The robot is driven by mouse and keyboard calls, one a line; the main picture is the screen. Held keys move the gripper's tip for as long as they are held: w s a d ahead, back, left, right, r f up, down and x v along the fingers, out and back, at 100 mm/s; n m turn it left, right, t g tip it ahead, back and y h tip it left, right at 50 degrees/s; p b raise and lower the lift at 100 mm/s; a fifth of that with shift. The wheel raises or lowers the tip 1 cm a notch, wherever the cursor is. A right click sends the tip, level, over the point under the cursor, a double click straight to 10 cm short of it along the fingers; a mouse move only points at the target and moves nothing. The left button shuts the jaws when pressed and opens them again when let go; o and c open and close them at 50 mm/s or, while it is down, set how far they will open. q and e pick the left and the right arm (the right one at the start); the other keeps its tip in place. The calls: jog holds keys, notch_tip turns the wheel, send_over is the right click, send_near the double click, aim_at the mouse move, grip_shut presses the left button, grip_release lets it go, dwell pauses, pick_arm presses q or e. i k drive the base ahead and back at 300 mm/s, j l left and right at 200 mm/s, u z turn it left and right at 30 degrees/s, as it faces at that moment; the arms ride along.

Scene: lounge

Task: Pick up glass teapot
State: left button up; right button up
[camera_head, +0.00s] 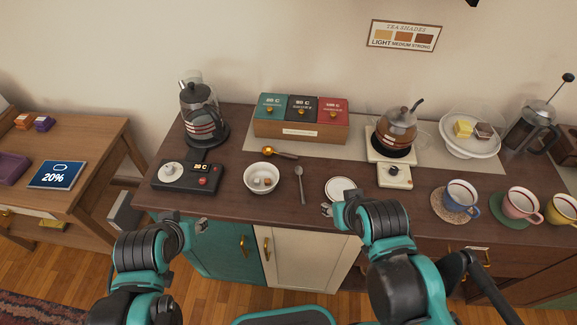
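A round glass teapot (396,127) with amber-brown liquid, a dark lid and a dark handle stands upright on a dark round plate on a pale warmer base (378,158), at the back of the counter right of the middle. My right gripper (328,209) is at the counter's front edge, in front and to the left of the teapot, well apart from it. It looks open and empty. My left gripper (200,226) is farther left by the front edge, far from the teapot. It also looks open and empty.
A control box (394,175) and a white saucer (341,185) lie in front of the warmer. Tea boxes (300,130) stand left of the teapot, a plate stand (470,150) right. Several cups line the right front; an electric kettle (203,115) is at left.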

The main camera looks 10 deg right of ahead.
aim_at(392, 138)
jog(key=l+z, duration=0.5)
jog(key=z, duration=0.25)
jog(key=i+l+z, duration=0.1)
jog(key=l+z, duration=0.25)
jog(key=j, duration=0.1)
